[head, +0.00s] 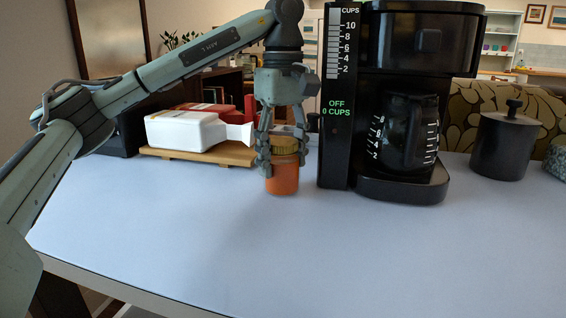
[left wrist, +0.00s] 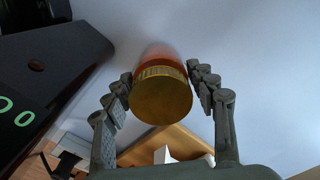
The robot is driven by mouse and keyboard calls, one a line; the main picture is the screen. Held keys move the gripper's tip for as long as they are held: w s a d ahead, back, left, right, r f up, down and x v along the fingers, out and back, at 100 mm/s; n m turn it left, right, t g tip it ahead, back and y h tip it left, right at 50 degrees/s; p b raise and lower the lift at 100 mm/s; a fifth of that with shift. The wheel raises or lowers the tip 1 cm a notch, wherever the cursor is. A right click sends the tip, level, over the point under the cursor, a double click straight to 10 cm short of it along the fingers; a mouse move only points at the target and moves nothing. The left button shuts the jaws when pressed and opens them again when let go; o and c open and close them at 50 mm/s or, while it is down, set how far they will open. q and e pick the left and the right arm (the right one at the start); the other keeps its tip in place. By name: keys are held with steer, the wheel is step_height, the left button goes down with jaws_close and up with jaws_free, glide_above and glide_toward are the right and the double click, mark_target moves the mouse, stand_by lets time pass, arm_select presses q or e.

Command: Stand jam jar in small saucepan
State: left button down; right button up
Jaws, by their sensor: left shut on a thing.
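The jam jar (head: 283,181) is orange with a gold lid and upright, left of the coffee maker. My left gripper (head: 283,150) comes down from above and is shut on the jar, its fingers on either side near the lid. In the left wrist view the gold lid (left wrist: 161,97) sits between the two fingers (left wrist: 160,88). I cannot tell whether the jar's base touches the counter. No open saucepan is clearly seen; a dark cylindrical pot (head: 505,148) with a knobbed lid stands at the right. My right gripper is not in view.
A black coffee maker (head: 420,45) with a glass carafe (head: 408,130) stands close right of the jar. A wooden board (head: 240,155) with a white container (head: 185,131) and red items lies behind left. The counter's front (head: 300,260) is clear.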

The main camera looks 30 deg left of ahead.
arm_select(q)
steer(key=shift+f, duration=0.1)
steer(key=shift+f, duration=0.15)
steer(key=c, duration=0.5)
jaws_free()
steer(key=shift+c, duration=0.2)
